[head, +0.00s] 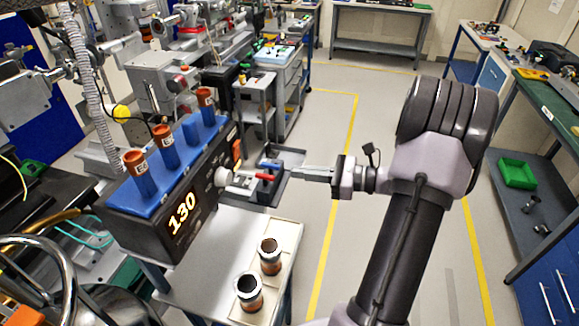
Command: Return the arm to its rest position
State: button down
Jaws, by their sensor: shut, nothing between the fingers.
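My arm (407,235) reaches up from the bottom right and bends over to the left. My gripper (290,174) points left at the end of it, its slim fingers together and empty. The fingertips are close to a red piece and a white knob (223,177) on the right side of a black device (160,215). I cannot tell whether they touch. Several brown, labelled tubes, such as the front one (139,178), stand upright in the rack.
Two open brown containers (270,256) (249,291) stand on a pale tray (288,238) on the bench below. A grey cart (254,100) stands behind. Workbenches (540,180) with a green bin (516,173) line the right. Floor with yellow lines (337,215) is clear between.

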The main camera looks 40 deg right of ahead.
dwell(0.4)
jog(key=w+a+r+n+g+y+b, duration=0.15)
jog(key=a+n+g, duration=0.5)
jog(key=a, duration=0.75)
jog(key=s+a+n+g+h+b, duration=0.1)
jog(key=s+a+n+h+b, duration=0.1)
jog(key=s+a+n+h, duration=0.2)
jog(key=s+a+r+n+g+h+b, duration=0.1)
jog(key=s+a+n+h, duration=0.3)
jog(key=s+a+n, duration=0.5)
jog(key=a+n+b, duration=0.1)
jog(key=a+n, duration=0.4)
jog(key=n, duration=0.1)
jog(key=shift+s, duration=0.4)
